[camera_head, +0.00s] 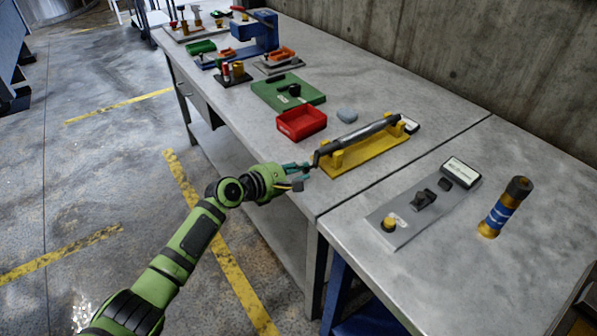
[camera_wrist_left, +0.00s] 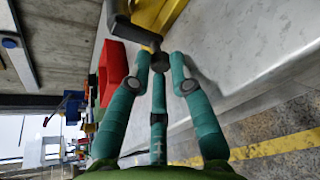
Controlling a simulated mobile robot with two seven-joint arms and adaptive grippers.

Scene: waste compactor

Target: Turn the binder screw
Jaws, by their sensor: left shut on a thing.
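The binder (camera_head: 362,150) is a yellow stand on the grey workbench with a dark rod lying along its top. The binder screw (camera_head: 316,158) is the dark end of that rod, bent downward at the near left end. My left gripper (camera_head: 303,176) reaches in from the left at the bench edge and meets this end. In the left wrist view the teal fingers (camera_wrist_left: 158,75) close around the dark screw end (camera_wrist_left: 149,62), with the yellow stand (camera_wrist_left: 155,14) beyond. The fingers partly hide the contact. My right gripper is in neither view.
A control panel (camera_head: 408,222) and a blue-banded cylinder (camera_head: 504,208) stand on the nearer table.

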